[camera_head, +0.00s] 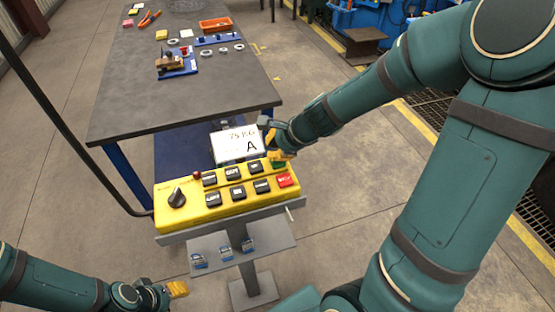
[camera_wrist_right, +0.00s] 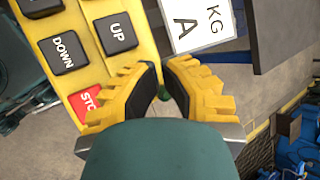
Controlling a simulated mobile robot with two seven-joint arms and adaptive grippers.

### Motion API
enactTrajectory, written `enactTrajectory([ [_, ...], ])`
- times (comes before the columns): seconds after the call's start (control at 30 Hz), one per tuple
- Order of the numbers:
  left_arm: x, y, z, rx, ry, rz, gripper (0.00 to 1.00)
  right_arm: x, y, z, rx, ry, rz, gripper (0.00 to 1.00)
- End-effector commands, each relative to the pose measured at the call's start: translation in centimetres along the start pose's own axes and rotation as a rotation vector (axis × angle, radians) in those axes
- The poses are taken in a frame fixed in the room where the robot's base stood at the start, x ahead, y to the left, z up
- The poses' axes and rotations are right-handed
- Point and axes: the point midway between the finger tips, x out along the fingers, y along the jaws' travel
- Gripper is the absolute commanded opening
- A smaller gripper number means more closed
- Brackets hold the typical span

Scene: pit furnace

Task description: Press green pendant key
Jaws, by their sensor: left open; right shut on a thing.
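The yellow pendant (camera_head: 240,202) sits on a grey stand, with black keys, a black knob (camera_head: 177,198) and a red key (camera_head: 285,180). The green key (camera_head: 279,164) is at its upper right corner, partly covered by my right gripper (camera_head: 279,155). In the right wrist view, my right gripper's yellow fingers (camera_wrist_right: 162,70) are closed in at the key, with a bit of green between them. How far the key is pressed cannot be seen. My left gripper (camera_head: 178,288) is open and empty, low at the left, apart from the pendant.
A white card marked A (camera_head: 238,146) stands behind the pendant. A small grey shelf (camera_head: 240,250) with several blue-and-silver pieces is below it. A dark table (camera_head: 130,105) with an orange tray (camera_head: 216,24) and small parts stands behind. The floor at left is clear.

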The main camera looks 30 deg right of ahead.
Motion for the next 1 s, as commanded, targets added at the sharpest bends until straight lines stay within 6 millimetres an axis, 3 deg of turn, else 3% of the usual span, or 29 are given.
enactTrajectory([
  [1.0, 0.68, -0.26, 0.06, 0.000, 0.000, 0.000, 0.47, 0.60, 0.34, -0.33, 0.000, 0.000, 0.001, 0.00],
])
